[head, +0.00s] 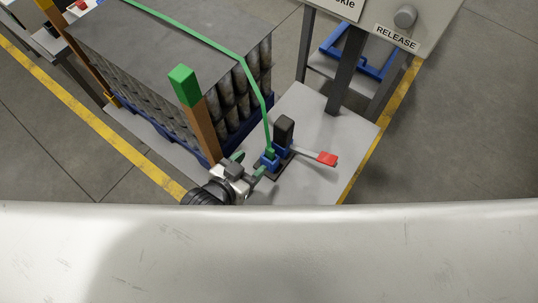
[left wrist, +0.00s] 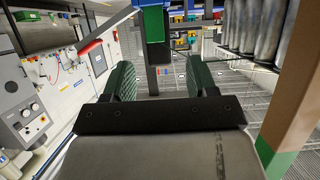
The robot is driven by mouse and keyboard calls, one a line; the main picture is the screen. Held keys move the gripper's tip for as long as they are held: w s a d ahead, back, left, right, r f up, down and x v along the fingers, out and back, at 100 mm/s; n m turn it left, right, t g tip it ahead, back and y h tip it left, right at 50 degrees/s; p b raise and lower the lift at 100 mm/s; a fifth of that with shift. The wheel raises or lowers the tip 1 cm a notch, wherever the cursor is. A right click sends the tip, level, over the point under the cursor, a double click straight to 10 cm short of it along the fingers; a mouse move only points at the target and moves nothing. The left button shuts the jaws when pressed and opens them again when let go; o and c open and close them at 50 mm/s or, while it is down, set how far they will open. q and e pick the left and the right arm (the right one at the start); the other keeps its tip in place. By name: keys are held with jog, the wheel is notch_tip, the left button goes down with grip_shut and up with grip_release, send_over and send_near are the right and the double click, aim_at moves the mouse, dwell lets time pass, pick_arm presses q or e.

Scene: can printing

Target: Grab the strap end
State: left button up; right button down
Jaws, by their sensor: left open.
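The green strap (head: 256,88) runs over the top of the can stack and down its side to a blue fixture (head: 269,160) on the grey platform. Its lower end (head: 270,151) is at that fixture. In the left wrist view, a green piece (left wrist: 153,23) that looks like the strap end shows against the blue part, beyond the fingertips. My left gripper (head: 249,165) is open and empty, just left of the fixture; its green-padded fingers (left wrist: 163,78) stand apart in the left wrist view. I cannot tell whether a finger touches the fixture. My right gripper is not in view.
A red-ended lever (head: 326,158) sticks out right of the fixture, beside a dark block (head: 284,130). A brown post with a green top (head: 184,86) stands left of the strap. The RELEASE panel (head: 400,30) is at upper right. The platform's right side (head: 345,125) is clear.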

aim_at(268, 152)
pick_arm(q)
jog(key=x, duration=0.9)
jog(key=shift+s+d+f, duration=0.2)
jog(key=shift+s+f, duration=0.05)
jog(key=shift+s, duration=0.1)
jog(key=c, duration=1)
jog(key=shift+r, duration=0.15)
